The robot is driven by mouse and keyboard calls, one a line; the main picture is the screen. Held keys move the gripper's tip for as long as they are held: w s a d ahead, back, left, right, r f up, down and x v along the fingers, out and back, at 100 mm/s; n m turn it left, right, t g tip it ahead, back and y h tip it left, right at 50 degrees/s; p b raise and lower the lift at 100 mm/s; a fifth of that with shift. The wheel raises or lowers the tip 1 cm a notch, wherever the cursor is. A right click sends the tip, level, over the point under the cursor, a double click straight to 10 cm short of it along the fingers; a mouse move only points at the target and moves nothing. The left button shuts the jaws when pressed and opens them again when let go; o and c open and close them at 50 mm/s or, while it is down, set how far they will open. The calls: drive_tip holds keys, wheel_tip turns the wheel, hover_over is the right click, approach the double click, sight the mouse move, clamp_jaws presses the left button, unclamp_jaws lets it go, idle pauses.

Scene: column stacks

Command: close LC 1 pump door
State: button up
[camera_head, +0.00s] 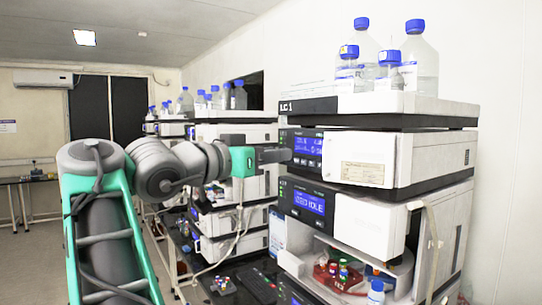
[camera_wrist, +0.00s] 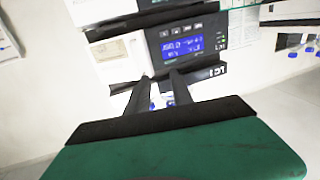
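The LC 1 stack (camera_head: 290,107) stands at right in the head view, its name on the top tray. Its pump is the upper module, with a blue-lit display (camera_head: 307,146) and a white door (camera_head: 375,158) bearing a pale label. I cannot tell whether the door sits fully flush. In the wrist view the picture is upside down; the display (camera_wrist: 185,48) is ahead and the white door (camera_wrist: 128,50) is left of it. My gripper (camera_head: 288,155) is at the display's left side; its fingers (camera_wrist: 159,76) are apart, with nothing between them.
Blue-capped bottles (camera_head: 421,58) stand on the top tray. Below the pump is another module with a display (camera_head: 308,203) and white door (camera_head: 369,224), then an open bay with vials (camera_head: 341,270). More stacks (camera_head: 232,190) stand behind my arm. Open floor is at left.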

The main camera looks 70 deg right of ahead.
sight(355, 160)
drive_tip(key=s+d+f, duration=0.1)
drive_tip(key=s+d, duration=0.5)
drive_tip(key=s, duration=0.2)
drive_tip(key=shift+s+d, duration=0.15)
drive_tip(key=shift+d, duration=0.25)
drive_tip(key=shift+c, duration=0.6)
clamp_jaws()
idle(0.4)
